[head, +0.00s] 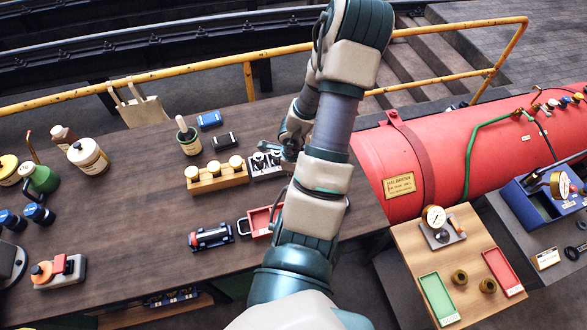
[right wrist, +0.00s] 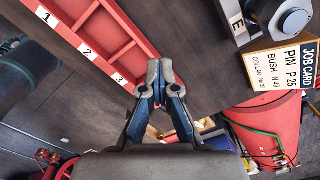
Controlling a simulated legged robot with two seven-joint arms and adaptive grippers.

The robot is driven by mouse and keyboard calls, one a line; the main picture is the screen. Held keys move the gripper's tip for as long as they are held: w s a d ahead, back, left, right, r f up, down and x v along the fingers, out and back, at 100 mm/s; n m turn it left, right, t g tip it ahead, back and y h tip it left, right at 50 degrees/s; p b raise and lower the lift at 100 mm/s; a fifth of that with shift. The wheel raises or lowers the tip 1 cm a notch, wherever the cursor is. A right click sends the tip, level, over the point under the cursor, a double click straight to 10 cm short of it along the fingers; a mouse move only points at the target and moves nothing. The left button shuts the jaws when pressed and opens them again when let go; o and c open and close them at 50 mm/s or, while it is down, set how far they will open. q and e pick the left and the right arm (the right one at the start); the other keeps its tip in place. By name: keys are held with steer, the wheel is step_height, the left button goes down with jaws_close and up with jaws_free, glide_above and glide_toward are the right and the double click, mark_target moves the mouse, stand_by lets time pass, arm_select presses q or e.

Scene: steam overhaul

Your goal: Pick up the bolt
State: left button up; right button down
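I cannot pick out a bolt for certain in either view. A dark rack with small metal pieces (head: 265,166) stands on the workbench beside my arm, and these are too small to name. My right gripper (head: 291,146) is over the bench near that rack, partly hidden by my arm in the head view. In the right wrist view its fingertips (right wrist: 161,78) meet, with nothing visible between them. They are beside a red tray (right wrist: 92,40) with compartments numbered 1, 2 and 3. My left gripper is not in view.
The red tray (head: 258,221) is partly behind my arm. A job card (right wrist: 284,72) shows at right. A red boiler (head: 450,150) lies beyond the bench. The bench middle is clear.

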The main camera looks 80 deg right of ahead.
steer(key=shift+s+a, duration=0.1)
steer(key=shift+a, duration=0.35)
steer(key=c, duration=1.9)
jaws_free()
steer(key=shift+d, duration=0.1)
steer(key=o, duration=1.5)
